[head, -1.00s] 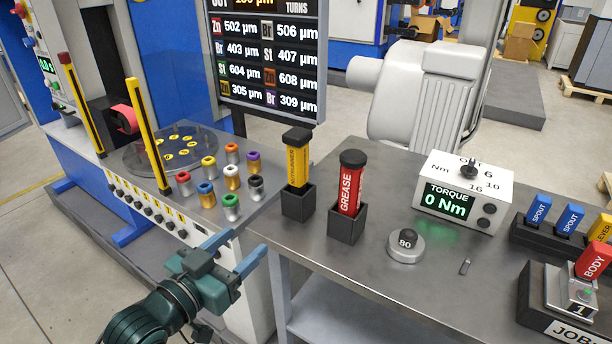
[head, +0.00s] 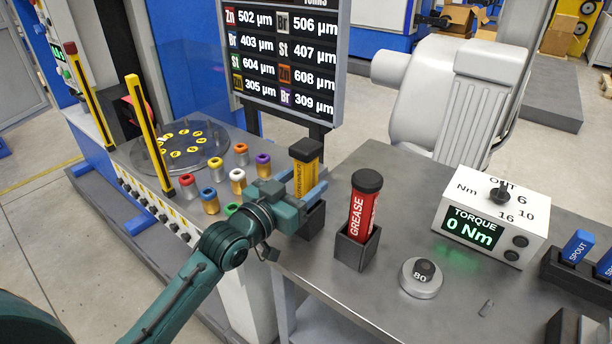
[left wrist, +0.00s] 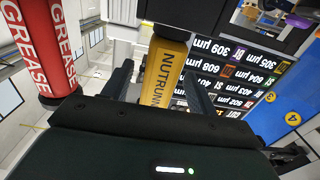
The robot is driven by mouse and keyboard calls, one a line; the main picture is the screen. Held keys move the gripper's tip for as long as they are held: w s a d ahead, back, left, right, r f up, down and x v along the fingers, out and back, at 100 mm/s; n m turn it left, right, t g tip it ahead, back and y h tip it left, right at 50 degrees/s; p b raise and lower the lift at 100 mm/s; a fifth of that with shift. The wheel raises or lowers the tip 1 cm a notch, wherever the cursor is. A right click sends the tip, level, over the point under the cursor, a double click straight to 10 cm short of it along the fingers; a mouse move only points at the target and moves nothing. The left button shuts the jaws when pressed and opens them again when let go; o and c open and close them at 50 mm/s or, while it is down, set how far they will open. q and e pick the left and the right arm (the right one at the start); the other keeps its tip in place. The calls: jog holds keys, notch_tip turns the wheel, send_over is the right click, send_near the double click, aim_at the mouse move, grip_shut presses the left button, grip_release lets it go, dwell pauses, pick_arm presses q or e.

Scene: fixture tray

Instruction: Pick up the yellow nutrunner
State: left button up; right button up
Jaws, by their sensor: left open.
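The yellow nutrunner (head: 305,176) has a black cap and stands upright in a black holder (head: 312,222) at the left end of the grey bench. My left gripper (head: 309,190) is open, with its blue fingers at the nutrunner's body, seemingly one on each side. In the left wrist view the nutrunner (left wrist: 163,75) shows its printed name and lies between the two dark fingers (left wrist: 158,85). Whether the fingers touch it cannot be told. The gripper and wrist hide part of the holder. My right gripper is not in view.
A red grease tube (head: 361,212) stands in its own black holder just right of the nutrunner. A torque box (head: 490,218) and a round weight (head: 421,279) are farther right. Several coloured caps (head: 238,178) stand left, and a display board (head: 288,58) is behind.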

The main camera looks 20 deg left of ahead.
pick_arm(q)
jog(key=shift+x, duration=0.75)
jog(key=shift+c, duration=0.5)
jog(key=c, duration=1)
jog(key=shift+r, duration=0.15)
jog(key=shift+c, duration=0.3)
